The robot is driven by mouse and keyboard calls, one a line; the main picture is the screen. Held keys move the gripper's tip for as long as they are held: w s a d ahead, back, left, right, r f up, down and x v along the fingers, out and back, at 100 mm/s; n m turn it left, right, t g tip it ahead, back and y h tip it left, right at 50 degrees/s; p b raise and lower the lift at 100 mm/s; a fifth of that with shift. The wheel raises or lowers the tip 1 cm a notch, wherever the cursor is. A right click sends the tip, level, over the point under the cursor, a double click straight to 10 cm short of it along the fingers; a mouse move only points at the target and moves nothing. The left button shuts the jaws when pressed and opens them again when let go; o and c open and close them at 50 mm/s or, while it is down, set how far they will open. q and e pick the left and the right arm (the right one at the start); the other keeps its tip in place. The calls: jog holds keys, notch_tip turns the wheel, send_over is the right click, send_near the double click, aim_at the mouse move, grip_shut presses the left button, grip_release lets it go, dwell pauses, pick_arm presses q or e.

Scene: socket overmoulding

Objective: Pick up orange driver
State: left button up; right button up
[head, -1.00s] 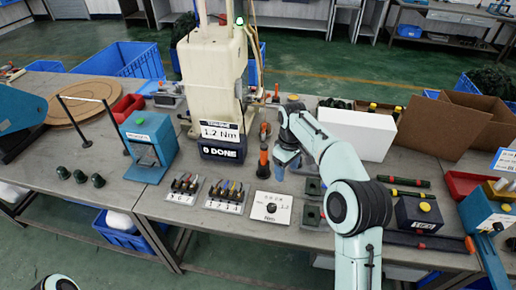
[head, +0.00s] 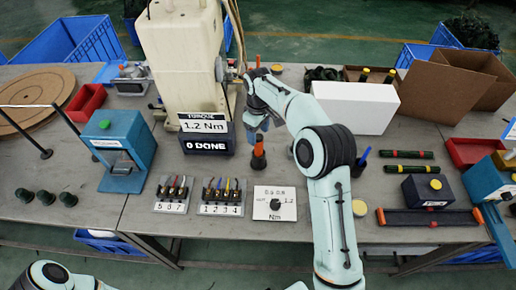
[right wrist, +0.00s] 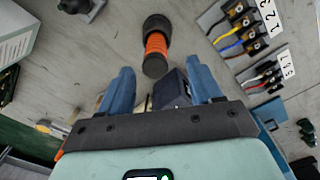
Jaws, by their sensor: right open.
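My right gripper (head: 261,124) is open and empty, with blue fingers close by the driver's upper part. In the right wrist view my right gripper (right wrist: 158,78) has its fingers well apart, and the driver is not clamped. My left gripper is out of view.
The torque display (head: 207,138) reads 1.2 Nm and 0 DONE. A white box (head: 355,107) stands to the right, a blue fixture (head: 122,160) to the left.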

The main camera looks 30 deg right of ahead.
aim_at(259, 144)
notch_tip(259, 144, down, 3)
jog(key=shift+w+r, duration=0.15)
jog(key=f, duration=0.5)
jog(key=shift+w+d, duration=0.15)
jog(key=shift+d, duration=0.1)
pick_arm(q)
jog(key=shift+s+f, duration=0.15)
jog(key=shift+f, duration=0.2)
pick_arm(e)
jog(key=shift+c, duration=0.3)
